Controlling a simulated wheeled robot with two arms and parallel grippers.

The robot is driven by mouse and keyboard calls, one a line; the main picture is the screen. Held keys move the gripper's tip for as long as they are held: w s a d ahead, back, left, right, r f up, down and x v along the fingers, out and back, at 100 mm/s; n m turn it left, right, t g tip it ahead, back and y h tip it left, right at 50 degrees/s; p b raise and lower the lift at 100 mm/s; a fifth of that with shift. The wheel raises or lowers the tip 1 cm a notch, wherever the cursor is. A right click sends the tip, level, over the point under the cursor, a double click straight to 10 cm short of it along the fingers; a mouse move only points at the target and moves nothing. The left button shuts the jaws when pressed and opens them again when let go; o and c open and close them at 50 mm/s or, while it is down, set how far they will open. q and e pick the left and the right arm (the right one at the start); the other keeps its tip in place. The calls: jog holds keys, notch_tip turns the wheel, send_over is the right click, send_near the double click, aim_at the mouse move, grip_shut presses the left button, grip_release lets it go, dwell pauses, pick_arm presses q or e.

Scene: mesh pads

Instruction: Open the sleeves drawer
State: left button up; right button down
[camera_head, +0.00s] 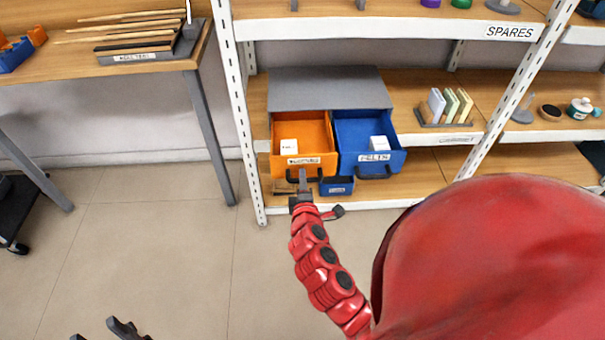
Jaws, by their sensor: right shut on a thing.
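A grey drawer unit (328,92) stands on the middle shelf with two drawers, both pulled out. The orange drawer (318,130) on the left holds a white box (289,146). The blue drawer (357,131) on the right holds another white box (380,143). The labels on their fronts are too small to read surely. My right gripper (303,180) is at the orange drawer's front, shut on its dark handle (317,178); the fingers cover part of the handle. My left gripper (98,332) only just shows at the bottom left edge, its fingertips apart and empty, far from the drawers.
A small blue bin (337,186) sits below the drawers, close to my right gripper. White shelf posts (241,110) stand left and right of the unit. A rack of upright pads (447,108) is to the right. A wooden table (150,62) stands left. The floor in front is clear.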

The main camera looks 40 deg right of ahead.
jog(key=c, duration=1.1)
grip_release()
jog(key=shift+p+v, duration=1.9)
jog(key=shift+v, duration=6.8)
jog(key=shift+s, duration=0.1)
